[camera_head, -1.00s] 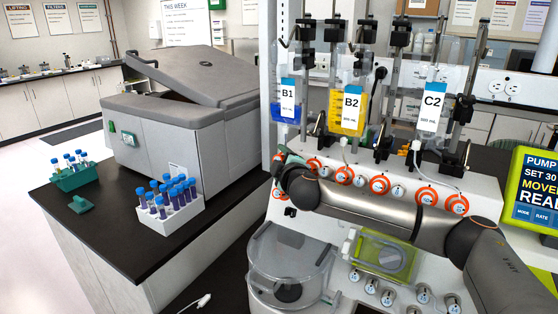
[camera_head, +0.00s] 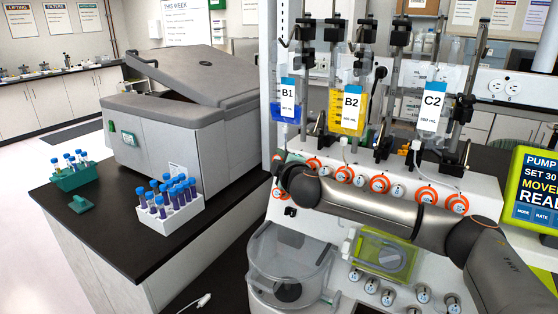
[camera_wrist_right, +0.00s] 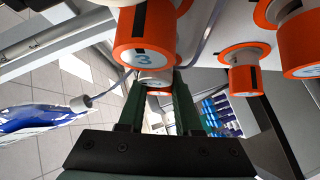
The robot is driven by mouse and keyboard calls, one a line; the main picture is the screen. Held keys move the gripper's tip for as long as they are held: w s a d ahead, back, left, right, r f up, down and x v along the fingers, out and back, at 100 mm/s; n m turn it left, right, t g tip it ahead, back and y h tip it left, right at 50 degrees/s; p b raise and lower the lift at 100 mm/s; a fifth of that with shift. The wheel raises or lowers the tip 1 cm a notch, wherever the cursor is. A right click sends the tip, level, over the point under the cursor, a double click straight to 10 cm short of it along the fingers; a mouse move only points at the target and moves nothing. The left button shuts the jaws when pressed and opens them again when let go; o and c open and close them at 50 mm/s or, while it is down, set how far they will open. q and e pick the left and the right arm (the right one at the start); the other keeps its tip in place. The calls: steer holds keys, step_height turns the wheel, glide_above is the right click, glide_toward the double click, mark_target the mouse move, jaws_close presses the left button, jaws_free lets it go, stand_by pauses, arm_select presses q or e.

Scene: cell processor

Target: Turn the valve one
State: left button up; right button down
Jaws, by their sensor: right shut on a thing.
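My right arm reaches across the front of the white processor from the right. In the head view its gripper (camera_head: 279,162) is at the left end of the valve row, mostly hidden behind the wrist. In the right wrist view the gripper's two dark green fingers (camera_wrist_right: 158,92) are closed on the sides of a small orange and white valve knob (camera_wrist_right: 156,78). I cannot read that knob's number. An orange valve marked 3 (camera_wrist_right: 145,52) is just above and in front of it. My left gripper is not in view.
More orange valves (camera_head: 378,184) run rightward behind my forearm. Bags B1 (camera_head: 287,100), B2 (camera_head: 351,110) and C2 (camera_head: 431,107) hang above. A clear round chamber (camera_head: 290,262) is below. Sample tubes (camera_head: 172,194) stand on the dark bench at left.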

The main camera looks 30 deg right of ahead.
steer(key=shift+n+g+y, duration=0.8)
steer(key=shift+n+g, duration=0.5)
steer(key=shift+n, duration=0.4)
steer(key=c, duration=0.6)
jaws_free()
steer(key=shift+s, duration=0.1)
steer(key=b+v, duration=0.2)
steer(key=v, duration=1)
steer(key=shift+s, duration=0.2)
steer(key=shift+a, duration=0.1)
